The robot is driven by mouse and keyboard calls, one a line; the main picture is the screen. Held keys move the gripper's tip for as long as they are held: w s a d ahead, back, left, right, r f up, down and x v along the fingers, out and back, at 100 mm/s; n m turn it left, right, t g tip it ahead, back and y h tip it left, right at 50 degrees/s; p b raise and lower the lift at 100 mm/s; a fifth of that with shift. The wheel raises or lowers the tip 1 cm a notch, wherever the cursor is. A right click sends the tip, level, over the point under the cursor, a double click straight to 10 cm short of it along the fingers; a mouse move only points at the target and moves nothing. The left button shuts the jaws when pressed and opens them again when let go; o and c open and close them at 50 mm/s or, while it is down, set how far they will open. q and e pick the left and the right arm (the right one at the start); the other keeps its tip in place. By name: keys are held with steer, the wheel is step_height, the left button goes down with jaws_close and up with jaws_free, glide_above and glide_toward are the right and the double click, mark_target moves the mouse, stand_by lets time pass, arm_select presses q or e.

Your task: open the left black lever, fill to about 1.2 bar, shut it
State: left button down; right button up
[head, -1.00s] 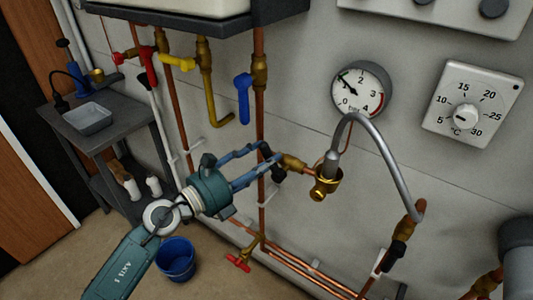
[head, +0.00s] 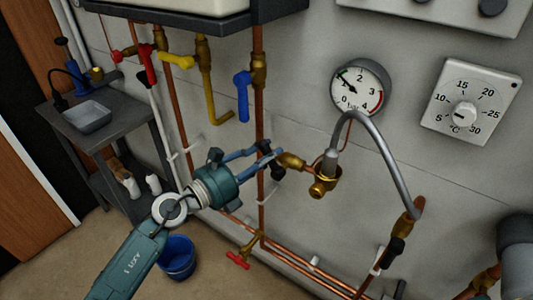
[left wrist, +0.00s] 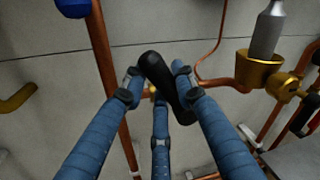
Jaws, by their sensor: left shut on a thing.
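The left black lever (head: 278,171) sits on the brass valve (head: 291,160) at the left end of the silver braided hose (head: 372,138). My left gripper (head: 271,157) is shut on this lever. In the left wrist view the lever (left wrist: 160,75) lies slanted between the blue fingertips. The pressure gauge (head: 359,88) hangs above the hose; its needle points to the upper left, around the 1, too small to read exactly. The right black lever (head: 394,251) is on the lower right valve. My right gripper is not in view.
A brass cup-shaped fitting (head: 325,180) stands close right of the gripper. Above hang a blue lever (head: 242,95), a yellow one (head: 177,61) and copper pipes (head: 259,200). A thermostat dial (head: 470,105) is at the right. A blue bucket (head: 178,258) stands on the floor.

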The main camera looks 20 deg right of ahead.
mark_target(277, 164)
arm_select(q)
steer(key=shift+s+d+r+m+p, duration=0.1)
steer(key=shift+r+m+p, duration=0.15)
steer(key=shift+m+p, duration=0.2)
steer(key=m+p, duration=0.1)
steer(key=p, duration=0.1)
steer(key=s+d+m+y+p, duration=0.1)
steer(key=m+p, duration=0.1)
steer(key=shift+s+r, duration=0.15)
steer(key=shift+r, duration=0.25)
steer(key=shift+s+d+m+p, duration=0.25)
steer(key=shift+m+p, duration=0.4)
steer(key=shift+p, duration=0.45)
steer(key=shift+s+f+m+y+p, duration=0.1)
steer(key=shift+s+m+y+p, duration=0.05)
steer(key=shift+m+y+p, duration=0.2)
steer(key=c, duration=1.4)
jaws_free()
